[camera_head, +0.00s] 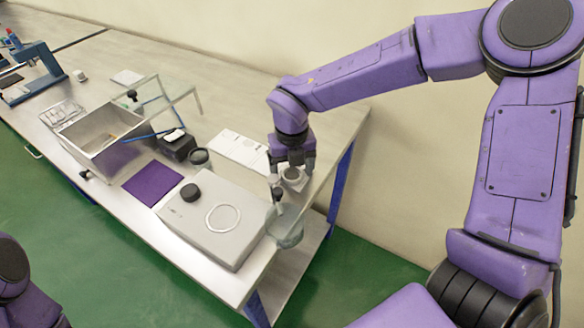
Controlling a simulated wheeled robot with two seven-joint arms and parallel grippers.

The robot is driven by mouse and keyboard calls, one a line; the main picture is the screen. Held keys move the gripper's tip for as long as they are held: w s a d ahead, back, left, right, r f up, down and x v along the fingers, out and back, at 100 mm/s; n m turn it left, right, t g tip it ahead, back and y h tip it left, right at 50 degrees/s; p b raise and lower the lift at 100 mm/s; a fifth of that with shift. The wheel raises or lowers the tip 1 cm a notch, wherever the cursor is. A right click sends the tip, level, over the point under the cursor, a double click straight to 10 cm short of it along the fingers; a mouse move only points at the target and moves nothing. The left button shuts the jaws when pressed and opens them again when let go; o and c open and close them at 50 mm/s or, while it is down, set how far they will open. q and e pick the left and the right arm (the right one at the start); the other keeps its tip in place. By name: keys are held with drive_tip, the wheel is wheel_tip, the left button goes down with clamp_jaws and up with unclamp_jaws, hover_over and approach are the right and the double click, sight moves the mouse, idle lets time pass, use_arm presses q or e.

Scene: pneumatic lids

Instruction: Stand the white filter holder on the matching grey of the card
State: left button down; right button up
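My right gripper (292,176) points down over the far right end of the bench, its fingers spread apart. A small round pale piece with a dark opening (291,174), which looks like the white filter holder, shows between the fingers. I cannot tell whether the fingers touch it or whether it rests on the surface. A white card with faint printing (238,147) lies just left of the gripper. Its right end is hidden behind the gripper, and its grey patches are too small to make out. My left gripper is out of view.
A grey box (235,242) with a black knob (190,192) and white ring (223,218) stands in front. A clear dish (286,229) is near the right edge. A black round piece (200,156), purple cloth (152,183), metal basin (83,151) and clear lid (168,88) lie left.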

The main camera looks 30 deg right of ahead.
sight(292, 176)
drive_tip(key=shift+r, duration=0.1)
wheel_tip(292, 176, up, 12)
idle(0.5)
drive_tip(key=shift+r, duration=0.1)
